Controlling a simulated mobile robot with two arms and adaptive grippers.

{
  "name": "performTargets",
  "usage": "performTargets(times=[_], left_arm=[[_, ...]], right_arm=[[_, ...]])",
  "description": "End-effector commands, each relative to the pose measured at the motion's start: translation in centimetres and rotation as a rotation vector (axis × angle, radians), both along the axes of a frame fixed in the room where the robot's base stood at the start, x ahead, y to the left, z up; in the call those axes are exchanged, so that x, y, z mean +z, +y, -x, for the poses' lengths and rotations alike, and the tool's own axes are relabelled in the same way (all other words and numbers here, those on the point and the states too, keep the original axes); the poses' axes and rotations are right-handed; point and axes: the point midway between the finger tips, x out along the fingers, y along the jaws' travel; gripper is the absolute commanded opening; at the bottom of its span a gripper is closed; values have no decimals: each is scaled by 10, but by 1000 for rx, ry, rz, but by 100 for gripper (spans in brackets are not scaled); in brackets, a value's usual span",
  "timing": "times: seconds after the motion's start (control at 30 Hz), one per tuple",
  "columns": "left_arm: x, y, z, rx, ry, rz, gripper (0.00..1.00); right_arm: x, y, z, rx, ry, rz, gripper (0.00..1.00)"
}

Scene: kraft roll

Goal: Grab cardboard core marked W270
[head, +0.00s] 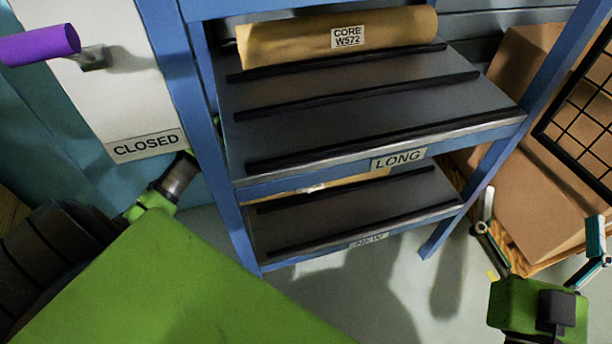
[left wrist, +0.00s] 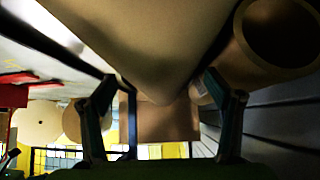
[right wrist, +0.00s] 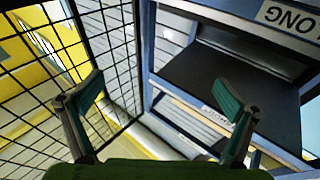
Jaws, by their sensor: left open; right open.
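A cardboard core (head: 290,38) lies along the back of the upper shelf, marked "CORE W572". Another tan roll (head: 335,183) shows partly on the lower shelf; its small label is unreadable. I see no W270 mark. In the left wrist view, a tube with an open round end (left wrist: 278,35) is at upper right, and a large brown surface (left wrist: 130,45) fills the top middle. My left gripper (left wrist: 165,100) is open below them, with nothing visible between its fingers; the head view does not show its fingers. My right gripper (head: 542,207) is open and empty, right of the rack.
The blue rack's shelf edges are labelled LONG (head: 398,159) and NEW (head: 369,240). Dark rails cross the shelves. A CLOSED sign (head: 146,145) and purple handle (head: 38,45) are left. Cardboard boxes (head: 545,190) and black wire mesh (head: 590,115) stand right.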

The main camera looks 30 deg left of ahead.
Motion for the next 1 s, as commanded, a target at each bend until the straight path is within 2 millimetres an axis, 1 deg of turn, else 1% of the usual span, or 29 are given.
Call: performTargets(times=[0.2, 0.23, 0.27, 0.3, 0.37, 0.4, 0.47, 0.5, 0.83, 0.93, 1.0], left_arm=[[0, 0, 0, 0, 0, 0, 83], [0, 0, 0, 0, 0, 0, 80], [0, 0, 0, 0, 0, 0, 72], [0, 0, 0, 0, 0, 0, 62], [0, 0, 0, 1, 0, -1, 46], [0, 0, 0, 1, 0, -1, 36], [0, 0, 0, 1, 0, -1, 20], [3, 0, -2, 1, -6, 1, 18], [3, 0, -2, 1, -5, 0, 18], [4, 0, -2, 1, -5, 0, 18], [5, 0, -2, 1, -5, 0, 18]], right_arm=[[1, 0, 0, 0, -6, -1, 100], [1, 0, 0, 0, -6, -1, 100], [1, 0, 0, 0, -6, -1, 100], [1, 0, 0, 0, -5, -1, 100], [1, 0, 0, 0, -5, -1, 100], [1, 0, 0, 0, -5, -1, 100], [1, 0, 0, 0, -5, -1, 100], [1, 0, 0, 0, -5, -1, 100], [0, 0, 0, -1, 3, 0, 100], [-3, 0, -2, -1, 25, 7, 100], [-13, -1, -3, -3, 67, 17, 100]])
